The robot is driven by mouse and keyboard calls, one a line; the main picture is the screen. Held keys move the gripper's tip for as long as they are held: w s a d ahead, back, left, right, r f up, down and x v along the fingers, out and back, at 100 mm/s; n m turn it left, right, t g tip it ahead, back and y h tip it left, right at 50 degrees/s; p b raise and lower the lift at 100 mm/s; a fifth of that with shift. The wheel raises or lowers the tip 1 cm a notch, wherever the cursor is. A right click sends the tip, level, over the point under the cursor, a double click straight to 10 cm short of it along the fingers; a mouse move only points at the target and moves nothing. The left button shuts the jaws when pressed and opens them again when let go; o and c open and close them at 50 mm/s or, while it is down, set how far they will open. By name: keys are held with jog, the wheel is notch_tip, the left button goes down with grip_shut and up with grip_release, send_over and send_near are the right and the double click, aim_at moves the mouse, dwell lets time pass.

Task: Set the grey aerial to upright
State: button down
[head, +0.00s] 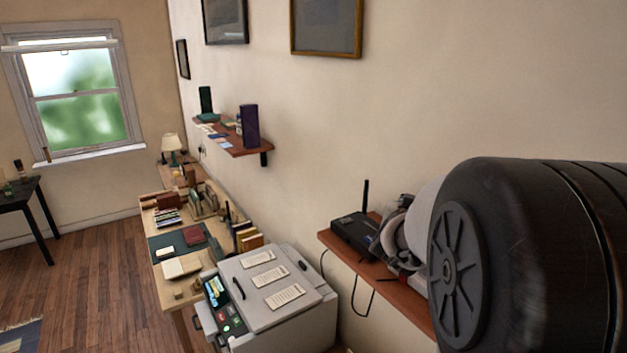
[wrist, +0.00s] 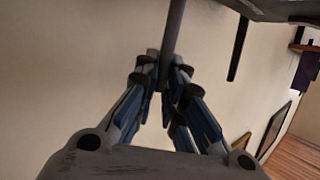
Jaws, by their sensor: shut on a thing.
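The grey aerial (wrist: 174,35) runs from the top edge of the wrist view down between my fingertips. My gripper (wrist: 167,75) is shut on it. In that view it looks about parallel to the black aerial (wrist: 238,48) beside it. In the head view the black aerial (head: 366,197) stands upright on the black router (head: 352,236), which sits on a wooden wall shelf (head: 405,290). My gripper is at the router's right end there, and my arm hides much of that area. I cannot make out the grey aerial in the head view.
A grey copier (head: 270,285) with paper sheets on its lid stands below and left of the shelf. A cable (head: 362,300) hangs under the shelf. A long desk (head: 160,235) with books lies beyond. The wall above the router is clear up to a picture frame (head: 326,27).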

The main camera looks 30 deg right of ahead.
jog(key=w+p, duration=0.1)
jog(key=p, duration=0.2)
jog(key=shift+r+n+g, duration=0.3)
jog(key=shift+g, duration=0.1)
jog(key=shift+w+f+p, duration=0.1)
jog(key=shift+w+p, duration=0.05)
jog(key=shift+p, duration=0.6)
jog(key=shift+f, duration=0.2)
jog(key=c, duration=1.7)
grip_release()
jog(key=shift+w, duration=0.1)
jog(key=shift+o, duration=0.2)
jog(key=shift+a, duration=0.1)
jog(key=v, duration=1.2)
jog(key=shift+r, duration=0.25)
